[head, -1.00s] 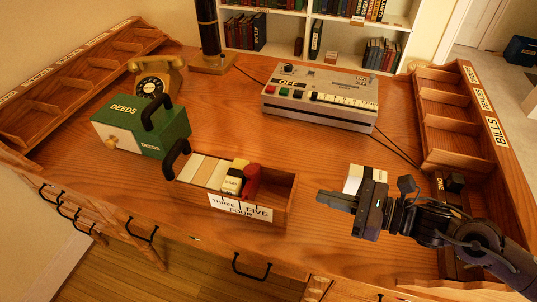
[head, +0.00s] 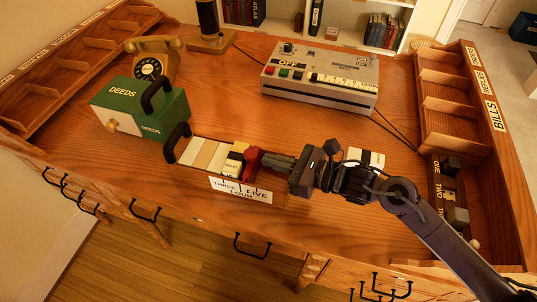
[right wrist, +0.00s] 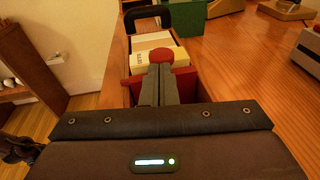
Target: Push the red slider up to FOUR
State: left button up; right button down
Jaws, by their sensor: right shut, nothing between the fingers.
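The red slider (head: 252,161) stands in a narrow wooden card box (head: 283,200), behind pale cards and a yellow block. A white strip (head: 240,190) on the box's front reads THREE, FOUR and FIVE. The slider is above the strip's right half; its exact mark is hard to tell. My right gripper (head: 270,163) is shut and empty, with its tips at the slider's right side. In the right wrist view the tips (right wrist: 161,72) overlap the red knob (right wrist: 161,55) and red plate (right wrist: 184,80); I cannot tell whether they touch. My left gripper is not in view.
A grey switch box (head: 320,80) is behind. A pigeonhole rack (head: 450,95) and a dark labelled strip (head: 447,190) are at right. The desk's middle is clear.

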aim_at(256, 157)
jog(key=shift+w+a, duration=0.35)
jog(key=shift+a, duration=0.25)
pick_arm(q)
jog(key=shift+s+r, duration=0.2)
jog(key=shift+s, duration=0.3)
pick_arm(e)
jog(key=shift+a+f, duration=0.1)
jog(key=shift+f, duration=0.05)
jog(key=shift+w+a+f+b, duration=0.25)
jog(key=shift+a+b, duration=0.3)
jog(key=shift+b, duration=0.6)
jog(key=shift+a+b, duration=0.2)
jog(key=shift+b, duration=0.1)
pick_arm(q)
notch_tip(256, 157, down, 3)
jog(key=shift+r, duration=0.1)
pick_arm(e)
jog(key=shift+a+r, duration=0.1)
jog(key=shift+r, duration=0.1)
jog(key=shift+w, duration=0.1)
